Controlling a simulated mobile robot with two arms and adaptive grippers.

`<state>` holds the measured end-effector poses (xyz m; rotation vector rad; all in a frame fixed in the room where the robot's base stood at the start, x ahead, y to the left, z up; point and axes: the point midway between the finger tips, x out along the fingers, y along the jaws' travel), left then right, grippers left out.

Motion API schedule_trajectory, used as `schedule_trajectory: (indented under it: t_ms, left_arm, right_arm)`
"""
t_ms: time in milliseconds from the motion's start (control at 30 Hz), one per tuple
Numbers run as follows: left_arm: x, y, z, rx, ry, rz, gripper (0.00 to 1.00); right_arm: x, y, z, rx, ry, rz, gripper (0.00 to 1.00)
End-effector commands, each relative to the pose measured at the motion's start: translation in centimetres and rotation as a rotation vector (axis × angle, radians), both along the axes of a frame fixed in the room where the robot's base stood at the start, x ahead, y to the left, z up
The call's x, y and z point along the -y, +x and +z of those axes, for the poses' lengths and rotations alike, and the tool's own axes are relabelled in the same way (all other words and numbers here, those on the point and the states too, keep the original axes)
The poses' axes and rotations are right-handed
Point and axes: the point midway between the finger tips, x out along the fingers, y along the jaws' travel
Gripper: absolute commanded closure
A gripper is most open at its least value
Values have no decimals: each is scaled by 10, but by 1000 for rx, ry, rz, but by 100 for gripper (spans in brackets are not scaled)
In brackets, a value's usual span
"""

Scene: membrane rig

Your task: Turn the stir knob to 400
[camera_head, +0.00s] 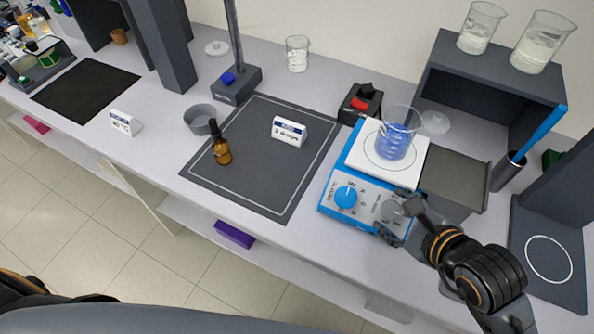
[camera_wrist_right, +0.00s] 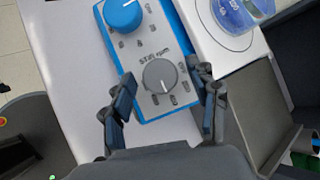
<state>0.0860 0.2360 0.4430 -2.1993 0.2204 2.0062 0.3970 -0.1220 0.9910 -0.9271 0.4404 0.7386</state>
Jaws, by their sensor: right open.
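The blue hotplate stirrer (camera_head: 332,196) stands on the bench with a beaker of blue liquid (camera_head: 393,142) on its white top plate. Its grey stir knob (camera_head: 391,211) is at the right of the front panel, beside a blue knob (camera_head: 345,196). In the right wrist view the stir knob (camera_wrist_right: 160,76) has a "STIR rpm" label above it; I cannot read its setting. My right gripper (camera_head: 396,217) is at the panel, partly hiding it. Its fingers (camera_wrist_right: 166,103) are open, one on each side of the knob, with visible gaps. My left gripper is out of view.
A grey tray (camera_head: 452,179) lies right of the stirrer. A black box with a red switch (camera_head: 360,103) stands behind it. A dark mat (camera_head: 255,176) to the left holds a brown dropper bottle (camera_head: 221,150) and a label card (camera_head: 289,130). The bench's front edge is close.

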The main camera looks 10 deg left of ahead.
Motion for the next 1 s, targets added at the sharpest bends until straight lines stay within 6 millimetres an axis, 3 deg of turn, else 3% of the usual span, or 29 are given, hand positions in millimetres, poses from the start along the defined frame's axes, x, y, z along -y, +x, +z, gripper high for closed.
schedule_trajectory:
  t_ms: [633, 1000]
  left_arm:
    - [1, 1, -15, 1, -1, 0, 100]
    - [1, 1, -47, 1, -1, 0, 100]
  right_arm:
    - [2, 4, 0, -25, -113, 162, 40]
    - [1, 5, -2, -57, -222, 332, 40]
